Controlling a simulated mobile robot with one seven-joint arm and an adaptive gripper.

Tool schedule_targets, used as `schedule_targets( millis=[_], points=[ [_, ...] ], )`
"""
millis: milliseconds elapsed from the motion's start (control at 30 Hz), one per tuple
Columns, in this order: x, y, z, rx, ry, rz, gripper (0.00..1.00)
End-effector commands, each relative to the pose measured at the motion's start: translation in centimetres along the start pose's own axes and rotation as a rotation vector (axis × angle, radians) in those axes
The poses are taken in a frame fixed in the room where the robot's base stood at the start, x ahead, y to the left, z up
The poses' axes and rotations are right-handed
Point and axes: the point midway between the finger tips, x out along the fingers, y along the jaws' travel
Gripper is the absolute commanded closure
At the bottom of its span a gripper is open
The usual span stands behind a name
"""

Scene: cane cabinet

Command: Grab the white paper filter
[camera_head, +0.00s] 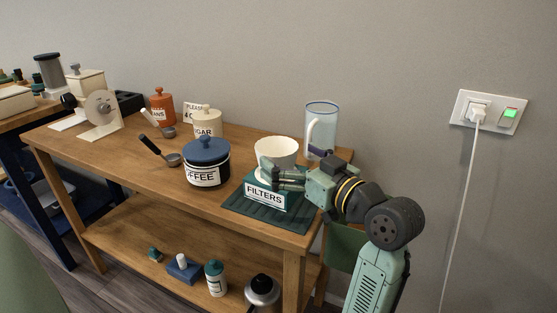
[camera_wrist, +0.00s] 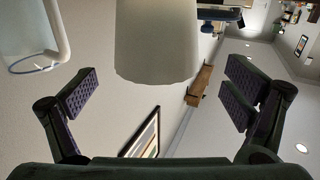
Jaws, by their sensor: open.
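The white paper filter (camera_head: 277,150) is a wide-mouthed cone standing in the green box labelled FILTERS (camera_head: 264,197) on the table. My gripper (camera_head: 274,175) comes in from the right, just above the box and close to the filter's lower part, with its fingers partly overlapping it. In the wrist view the filter (camera_wrist: 156,45) shows large at the top centre, and my gripper (camera_wrist: 160,92) is open with one finger to each side. Clear gaps show between the pads and the filter. The filter's base is hidden in the head view.
A glass jug (camera_head: 321,128) stands close behind the filter; its handle also shows in the wrist view (camera_wrist: 58,30). A green mat (camera_head: 268,216) lies under the box. A white socket (camera_head: 489,112) is on the wall at right.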

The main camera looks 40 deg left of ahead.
Motion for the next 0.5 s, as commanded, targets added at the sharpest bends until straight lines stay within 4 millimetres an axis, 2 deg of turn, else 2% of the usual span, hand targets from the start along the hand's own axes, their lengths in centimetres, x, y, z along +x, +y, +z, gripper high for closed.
schedule_targets(
  millis=[300,500],
  points=[
    [4.2,0.2,-0.6,0.001,-0.001,-0.003,0.05],
    [5.3,0.3,-0.4,0.0,0.0,0.0,0.05]
  ],
)
